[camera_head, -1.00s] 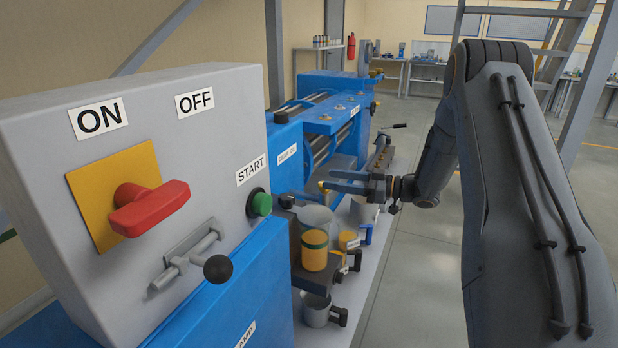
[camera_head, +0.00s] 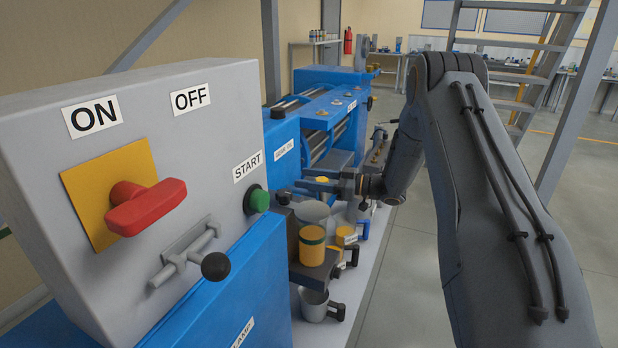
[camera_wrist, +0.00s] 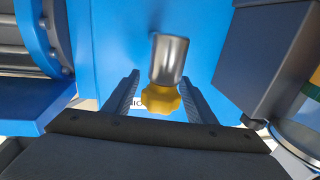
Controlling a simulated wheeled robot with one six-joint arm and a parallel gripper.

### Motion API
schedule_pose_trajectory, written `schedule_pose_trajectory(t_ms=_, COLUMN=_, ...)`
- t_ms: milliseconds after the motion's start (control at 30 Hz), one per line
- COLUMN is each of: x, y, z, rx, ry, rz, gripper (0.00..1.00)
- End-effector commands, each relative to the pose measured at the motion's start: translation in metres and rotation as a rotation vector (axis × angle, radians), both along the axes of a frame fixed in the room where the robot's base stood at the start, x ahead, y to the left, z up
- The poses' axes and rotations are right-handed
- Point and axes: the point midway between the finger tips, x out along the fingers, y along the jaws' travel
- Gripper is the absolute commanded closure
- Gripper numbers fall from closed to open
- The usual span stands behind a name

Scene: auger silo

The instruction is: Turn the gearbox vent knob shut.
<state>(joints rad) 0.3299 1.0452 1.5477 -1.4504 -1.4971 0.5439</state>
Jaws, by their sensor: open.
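The vent knob is a yellow lobed knob (camera_wrist: 160,100) on a short silver stem (camera_wrist: 168,60), in front of the blue gearbox face (camera_wrist: 120,40). In the wrist view it lies between the two dark fingers of my gripper (camera_wrist: 160,82), with a visible gap on each side. My gripper is open and holds nothing. In the head view my gripper (camera_head: 318,188) reaches left toward the blue machine, and a small yellow spot of the knob (camera_head: 322,179) shows at its fingers. The knob's marking is mostly hidden behind it.
A grey control box with a red switch (camera_head: 145,207), a green start button (camera_head: 258,200) and a black-balled lever (camera_head: 215,266) stands at the front left. Yellow tins (camera_head: 312,245) and a metal mug (camera_head: 314,303) sit below my gripper. A dark block (camera_wrist: 265,60) is close at right.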

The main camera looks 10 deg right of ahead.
Motion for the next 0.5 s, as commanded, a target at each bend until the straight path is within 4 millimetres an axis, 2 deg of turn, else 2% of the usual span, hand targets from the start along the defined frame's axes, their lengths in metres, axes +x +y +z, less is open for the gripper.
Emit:
schedule_pose_trajectory(t_ms=233, x=0.0005, y=0.0005, z=-0.0003, rx=0.0, ry=0.0, rz=-0.001, gripper=0.49)
schedule_pose_trajectory(t_ms=400, x=0.0004, y=0.0005, z=-0.0003, rx=0.0, ry=0.0, rz=-0.001, gripper=0.78)
schedule_pose_trajectory(t_ms=500, x=0.0003, y=0.0004, z=-0.0003, rx=0.0, ry=0.0, rz=-0.001, gripper=0.9)
